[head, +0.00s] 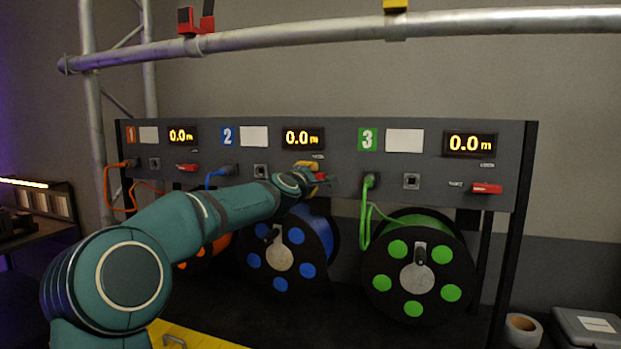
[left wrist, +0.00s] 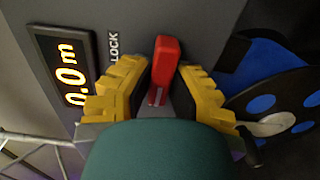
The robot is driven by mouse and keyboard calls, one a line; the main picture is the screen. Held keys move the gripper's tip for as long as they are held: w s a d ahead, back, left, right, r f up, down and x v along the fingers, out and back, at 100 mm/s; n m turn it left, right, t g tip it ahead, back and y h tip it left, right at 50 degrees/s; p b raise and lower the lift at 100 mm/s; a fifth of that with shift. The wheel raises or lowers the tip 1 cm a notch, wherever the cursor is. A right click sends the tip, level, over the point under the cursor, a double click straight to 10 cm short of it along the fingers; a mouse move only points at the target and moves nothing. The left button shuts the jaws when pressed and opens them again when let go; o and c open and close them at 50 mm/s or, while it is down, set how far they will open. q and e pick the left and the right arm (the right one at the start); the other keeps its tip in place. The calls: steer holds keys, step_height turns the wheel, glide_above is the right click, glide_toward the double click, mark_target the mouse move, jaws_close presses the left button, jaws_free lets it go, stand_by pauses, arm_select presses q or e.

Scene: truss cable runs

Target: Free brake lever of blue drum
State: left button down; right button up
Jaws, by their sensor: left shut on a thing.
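The blue drum (head: 285,256) hangs under the middle panel section marked 2; its edge also shows at the right of the left wrist view (left wrist: 264,104). Its red brake lever (left wrist: 166,60) stands out from the panel beside the word LOCK. My left gripper (head: 310,170) is at this lever, and its yellow fingers (left wrist: 165,80) are shut on it, one on each side. In the head view my gripper and wrist hide most of the lever. My right gripper is in neither view.
The orange drum (head: 205,250) is partly behind my left arm, and the green drum (head: 417,270) hangs at the right. Red levers 1 (head: 187,168) and 3 (head: 487,188) sit on the panel (head: 340,170). Every display reads 0.0 m. A metal truss tube (head: 300,38) runs above.

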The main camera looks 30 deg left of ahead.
arm_select(q)
steer(key=shift+r, duration=0.1)
steer(key=c, duration=0.9)
jaws_free()
steer(key=shift+s, duration=0.45)
steer(key=v, duration=1.1)
steer(key=shift+d, duration=0.25)
